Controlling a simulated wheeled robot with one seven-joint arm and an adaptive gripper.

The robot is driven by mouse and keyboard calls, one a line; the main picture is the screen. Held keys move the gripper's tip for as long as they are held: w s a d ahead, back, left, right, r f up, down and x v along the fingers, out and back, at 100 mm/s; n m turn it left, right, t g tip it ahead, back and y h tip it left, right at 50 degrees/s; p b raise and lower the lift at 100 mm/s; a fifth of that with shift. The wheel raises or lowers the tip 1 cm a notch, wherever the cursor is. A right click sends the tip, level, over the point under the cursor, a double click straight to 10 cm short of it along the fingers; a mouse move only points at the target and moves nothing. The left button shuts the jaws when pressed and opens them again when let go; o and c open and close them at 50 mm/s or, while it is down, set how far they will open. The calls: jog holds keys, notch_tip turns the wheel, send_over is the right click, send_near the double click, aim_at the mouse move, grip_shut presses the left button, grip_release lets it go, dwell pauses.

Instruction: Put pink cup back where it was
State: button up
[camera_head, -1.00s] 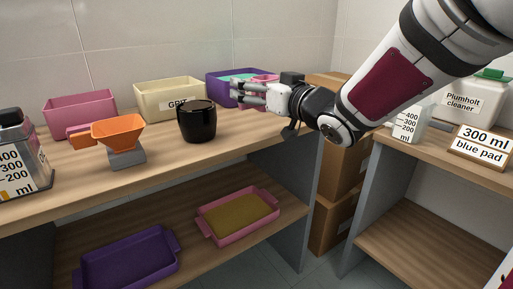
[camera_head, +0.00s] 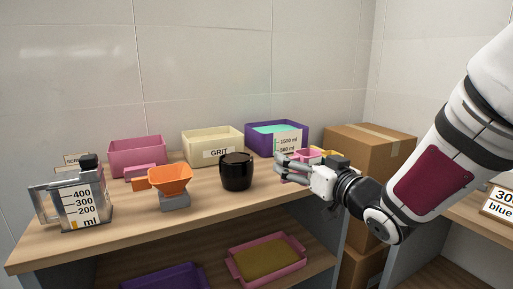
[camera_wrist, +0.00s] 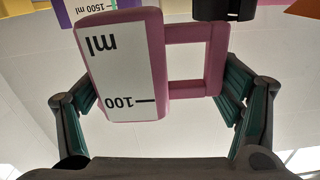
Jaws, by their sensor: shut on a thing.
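The pink cup (camera_wrist: 155,60), with a white label reading "100 ml" and a square handle, fills the middle of the wrist view, upside down in that picture. My gripper (camera_wrist: 160,105) has its fingers on both sides, one by the cup's body and one by its handle, and is shut on it. In the head view my gripper (camera_head: 292,168) is over the right end of the upper shelf, and pink parts of the cup (camera_head: 303,154) show behind its fingers. Whether the cup touches the shelf is hidden.
A black pot (camera_head: 237,172) stands left of my gripper. Behind are a purple bin (camera_head: 292,136), a cream GRIT bin (camera_head: 212,143) and a pink bin (camera_head: 137,152). An orange scoop (camera_head: 170,180) and clear jug (camera_head: 75,205) stand left. A cardboard box (camera_head: 370,145) is right.

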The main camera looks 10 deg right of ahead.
jog(key=p, duration=0.3)
jog(key=shift+w+r, duration=0.15)
jog(key=p, duration=0.3)
jog(key=shift+d, duration=0.1)
jog(key=w, duration=0.4)
jog(key=w+f+b, duration=0.1)
jog(key=w, duration=0.3)
jog(key=w+b, duration=0.1)
jog(key=w, duration=0.4)
jog(key=shift+w+f, duration=0.1)
jog(key=shift+f, duration=0.25)
jog(key=shift+f+b, duration=0.85)
jog(key=shift+f, duration=0.85)
jog(key=shift+f, duration=0.1)
jog(key=shift+f, duration=0.1)
jog(key=o, duration=1.8)
jog(key=shift+o, duration=0.2)
